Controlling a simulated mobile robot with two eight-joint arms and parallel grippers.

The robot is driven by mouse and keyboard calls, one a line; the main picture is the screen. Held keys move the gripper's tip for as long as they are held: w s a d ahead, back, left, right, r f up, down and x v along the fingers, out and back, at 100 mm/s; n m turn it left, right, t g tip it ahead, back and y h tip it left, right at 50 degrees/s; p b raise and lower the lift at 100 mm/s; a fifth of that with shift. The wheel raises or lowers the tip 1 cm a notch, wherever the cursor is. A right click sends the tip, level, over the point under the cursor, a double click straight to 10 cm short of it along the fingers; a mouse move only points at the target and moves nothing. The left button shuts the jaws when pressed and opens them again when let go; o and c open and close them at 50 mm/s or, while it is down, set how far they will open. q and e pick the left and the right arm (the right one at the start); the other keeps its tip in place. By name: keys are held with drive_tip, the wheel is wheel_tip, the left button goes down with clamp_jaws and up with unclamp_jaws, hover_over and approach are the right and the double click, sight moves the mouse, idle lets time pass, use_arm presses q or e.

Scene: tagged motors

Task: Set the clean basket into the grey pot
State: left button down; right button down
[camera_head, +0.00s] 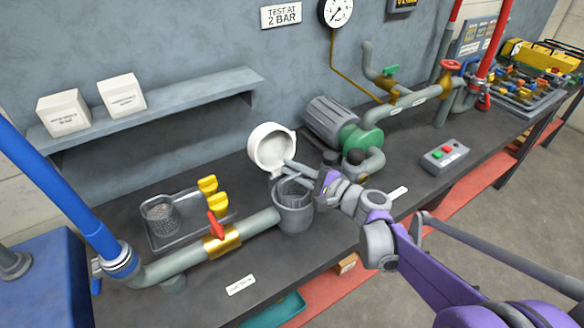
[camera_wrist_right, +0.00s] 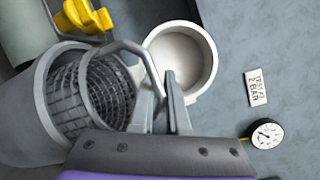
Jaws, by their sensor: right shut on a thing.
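The grey pot (camera_head: 294,217) stands on the bench at the end of the grey pipe, its white round lid (camera_head: 262,149) swung open behind it. A dark mesh basket (camera_head: 291,190) sits within the pot's mouth; it also shows in the right wrist view (camera_wrist_right: 103,95), tilted in that picture inside the pot's rim (camera_wrist_right: 42,100). How deep it sits is hard to tell. My right gripper (camera_head: 312,177) is above the pot's right side, shut on the basket's wire handle (camera_wrist_right: 145,58). My left gripper is not in view.
A second mesh basket (camera_head: 160,214) stands on a grey tray (camera_head: 190,240) at the left. A red-handled valve (camera_head: 216,226) and yellow parts (camera_head: 208,184) are close left of the pot. A grey-green motor (camera_head: 335,124) stands behind. A button box (camera_head: 444,155) is at the right.

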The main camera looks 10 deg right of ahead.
drive_tip(key=shift+f, duration=0.3)
drive_tip(key=c, duration=0.9)
unclamp_jaws()
drive_tip(key=shift+r, duration=0.1)
